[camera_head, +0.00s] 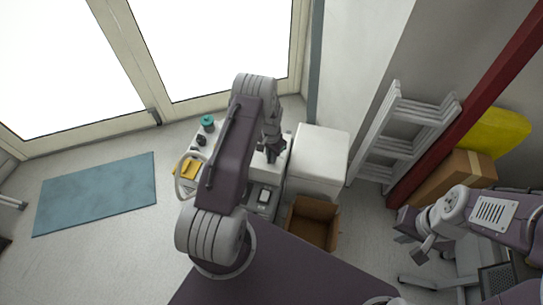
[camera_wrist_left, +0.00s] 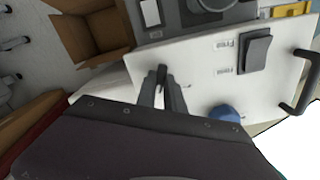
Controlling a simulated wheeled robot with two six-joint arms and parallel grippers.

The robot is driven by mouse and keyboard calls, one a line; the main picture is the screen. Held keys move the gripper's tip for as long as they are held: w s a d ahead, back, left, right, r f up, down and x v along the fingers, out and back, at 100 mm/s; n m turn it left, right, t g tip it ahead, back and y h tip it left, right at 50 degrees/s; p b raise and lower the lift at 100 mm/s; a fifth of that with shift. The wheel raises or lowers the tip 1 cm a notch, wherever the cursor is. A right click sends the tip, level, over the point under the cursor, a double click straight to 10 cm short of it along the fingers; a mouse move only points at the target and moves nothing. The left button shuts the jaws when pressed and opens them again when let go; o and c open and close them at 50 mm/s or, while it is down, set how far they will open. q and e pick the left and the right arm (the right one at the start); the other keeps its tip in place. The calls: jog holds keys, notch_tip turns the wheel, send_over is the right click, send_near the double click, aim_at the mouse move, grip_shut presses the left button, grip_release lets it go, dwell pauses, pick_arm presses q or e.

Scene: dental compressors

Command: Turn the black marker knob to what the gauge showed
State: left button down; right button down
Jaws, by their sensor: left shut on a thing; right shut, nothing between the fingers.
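My left gripper (camera_head: 271,154) is over the white equipment beside the glass door in the head view. In the left wrist view its fingers (camera_wrist_left: 162,90) are shut on a small black piece (camera_wrist_left: 162,74), which looks like the black marker knob, at a white panel (camera_wrist_left: 200,70). The fingers hide most of it, and its pointing direction is not readable. A blue knob (camera_wrist_left: 226,112) and a dark rocker switch (camera_wrist_left: 255,53) are on the same panel. I can make out no gauge face. My right gripper (camera_head: 418,240) is shut and empty at the right, away from the equipment.
A white cabinet (camera_head: 320,152) and an open cardboard box (camera_head: 313,222) stand right of the equipment. A white ladder (camera_head: 398,135) leans on the wall. A black handle (camera_wrist_left: 301,84) sticks out at the panel's right end. Floor around the blue mat (camera_head: 97,192) is clear.

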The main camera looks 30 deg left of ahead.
pick_arm(q)
jog(key=shift+m, duration=2)
jog(key=c, duration=1.4)
grip_release()
jog(key=shift+c, duration=0.2)
notch_tip(320, 180, up, 9)
jog(key=p, duration=0.1)
jog(key=shift+p, duration=0.4)
